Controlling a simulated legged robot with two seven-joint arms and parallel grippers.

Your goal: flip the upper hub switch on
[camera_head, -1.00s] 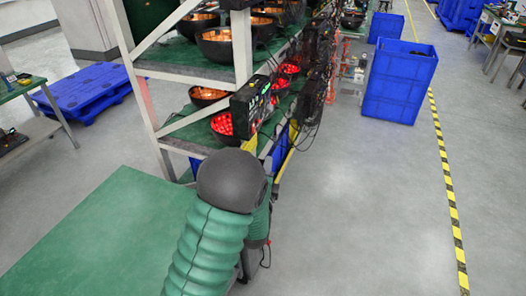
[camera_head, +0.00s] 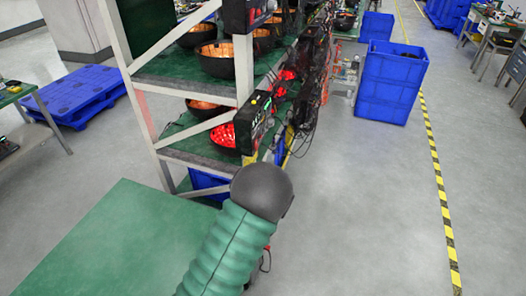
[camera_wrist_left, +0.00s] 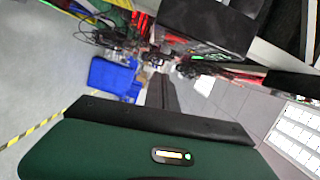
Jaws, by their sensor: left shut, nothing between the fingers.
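A black hub box (camera_head: 254,122) with small lit buttons is fixed to the rack's near right post. Another black box (camera_head: 238,15) is higher on the same post, cut by the top edge. The switches are too small to read. In the wrist view a black box (camera_wrist_left: 205,25) hangs at the top, above the fingers. My left gripper (camera_wrist_left: 160,92) shows there as dark fingers, shut and empty, apart from the box. In the head view my green-sleeved left arm rises below the lower hub and its dark joint hides the hand. My right gripper is not in view.
The rack's green shelves (camera_head: 185,66) hold black bowls with glowing lamps. Loose black cables (camera_head: 305,105) hang along its right side. A blue crate (camera_head: 392,82) stands on the floor at right. A green tabletop (camera_head: 110,240) is at lower left.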

